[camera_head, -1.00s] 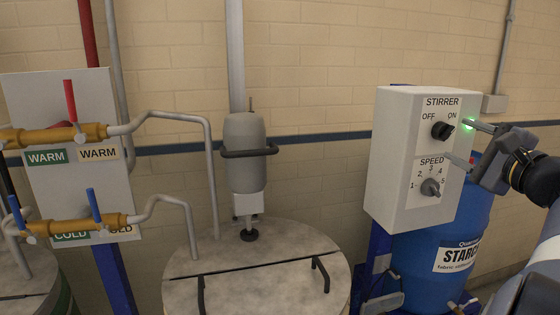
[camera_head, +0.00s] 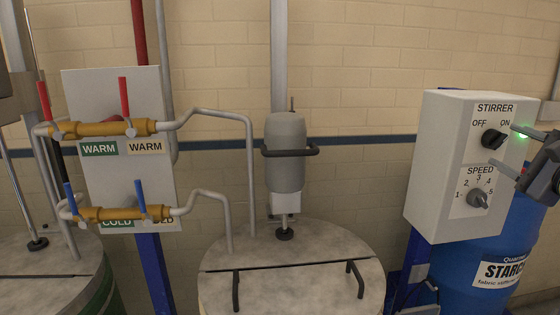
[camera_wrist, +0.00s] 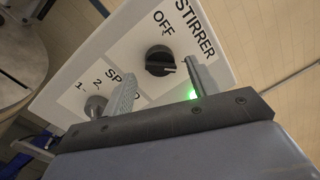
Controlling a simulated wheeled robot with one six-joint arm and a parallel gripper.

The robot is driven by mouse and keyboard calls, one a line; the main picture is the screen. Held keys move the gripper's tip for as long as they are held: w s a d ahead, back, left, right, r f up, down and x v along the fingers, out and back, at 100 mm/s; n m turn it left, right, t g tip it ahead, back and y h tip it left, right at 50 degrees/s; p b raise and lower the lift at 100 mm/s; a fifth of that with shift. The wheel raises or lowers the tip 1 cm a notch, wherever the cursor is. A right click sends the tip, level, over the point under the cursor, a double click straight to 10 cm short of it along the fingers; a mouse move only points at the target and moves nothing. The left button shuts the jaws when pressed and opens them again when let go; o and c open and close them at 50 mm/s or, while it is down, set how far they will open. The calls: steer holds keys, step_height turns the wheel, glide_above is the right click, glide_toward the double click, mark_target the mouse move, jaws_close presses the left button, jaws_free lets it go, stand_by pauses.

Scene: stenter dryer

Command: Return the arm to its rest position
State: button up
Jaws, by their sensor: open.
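My gripper (camera_head: 503,145) is at the right edge in the head view, beside the right side of the white stirrer control box (camera_head: 447,165). Its two fingers are apart with nothing between them. In the wrist view, my gripper (camera_wrist: 161,72) is open, with the black OFF/ON knob (camera_wrist: 160,61) showing beyond and between the fingertips. Whether a finger touches the box I cannot tell. The OFF/ON knob also shows in the head view (camera_head: 493,138), turned towards ON. A green lamp (camera_head: 523,136) glows by the upper finger. Most of my arm is out of view.
The speed knob (camera_head: 477,199) sits below on the box. A blue starch drum (camera_head: 490,250) stands close under my gripper. A lidded vat with a grey stirrer motor (camera_head: 286,160) is at centre. Pipes and a warm/cold valve panel (camera_head: 120,80) are at left.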

steer(key=s+b, duration=0.2)
steer(key=s, duration=0.6)
steer(key=w+p, duration=0.1)
steer(key=w, duration=0.4)
steer(key=w+p, duration=0.2)
steer(key=w, duration=0.3)
steer(key=shift+a+r, duration=0.15)
steer(key=shift+r, duration=0.05)
steer(key=n+y+b, duration=0.1)
steer(key=n+b, duration=0.1)
steer(key=n, duration=0.7)
steer(key=shift+f+n, duration=0.1)
steer(key=shift+n, duration=0.3)
steer(key=n, duration=0.5)
steer(key=shift+g, duration=0.3)
steer(key=n+p, duration=0.2)
steer(key=n, duration=0.2)
steer(key=shift+s+d+b, duration=0.2)
steer(key=shift+s+b, duration=0.15)
steer(key=shift+s, duration=0.4)
steer(key=shift+s+d+b, duration=0.2)
steer(key=shift+s+b, duration=0.1)
steer(key=shift+s, duration=0.4)
